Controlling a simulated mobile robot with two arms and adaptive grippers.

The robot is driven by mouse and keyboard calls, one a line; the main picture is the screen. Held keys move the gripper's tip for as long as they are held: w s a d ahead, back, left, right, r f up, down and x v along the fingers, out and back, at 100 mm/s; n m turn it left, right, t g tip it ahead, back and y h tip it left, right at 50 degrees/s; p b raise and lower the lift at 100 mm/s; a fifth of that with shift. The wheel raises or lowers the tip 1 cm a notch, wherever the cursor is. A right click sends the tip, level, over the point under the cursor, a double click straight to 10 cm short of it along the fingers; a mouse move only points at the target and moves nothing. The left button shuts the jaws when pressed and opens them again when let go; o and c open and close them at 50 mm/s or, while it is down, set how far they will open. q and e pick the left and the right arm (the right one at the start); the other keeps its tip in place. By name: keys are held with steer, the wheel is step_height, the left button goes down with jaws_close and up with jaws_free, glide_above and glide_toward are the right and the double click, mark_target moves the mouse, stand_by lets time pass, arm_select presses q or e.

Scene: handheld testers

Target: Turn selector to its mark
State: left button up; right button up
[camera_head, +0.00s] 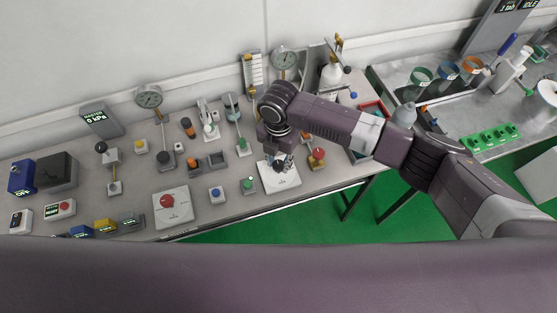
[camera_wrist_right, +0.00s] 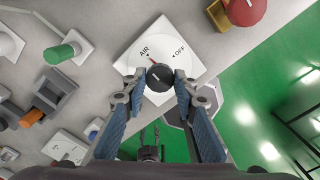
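The selector is a dark round knob (camera_wrist_right: 160,77) on a white plate marked AIR and OFF. In the wrist view, a short red line at the knob's upper edge points up and slightly left, near the AIR marker. The white plate (camera_head: 287,181) shows in the head view at the bench's front edge, partly hidden by my right gripper (camera_head: 279,163). In the wrist view, the fingers of my right gripper (camera_wrist_right: 161,88) stand apart on either side of the knob; I cannot tell whether they touch it.
A red knob on a yellow base (camera_head: 318,156) stands close right of the selector. A green toggle (camera_head: 248,185) stands close left. Gauges and levers line the bench's back. Green floor lies beyond the front edge.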

steer(key=shift+c, duration=1.4)
steer(key=shift+r, duration=0.1)
steer(key=m+p, duration=0.2)
steer(key=m, duration=0.1)
steer(key=shift+r, duration=0.1)
steer(key=m+p, duration=0.4)
steer(key=m, duration=0.1)
steer(key=shift+m, duration=0.3)
steer(key=m+p, duration=0.3)
steer(key=m, duration=0.2)
steer(key=shift+m+p, duration=0.75)
steer(key=shift+m, duration=1.25)
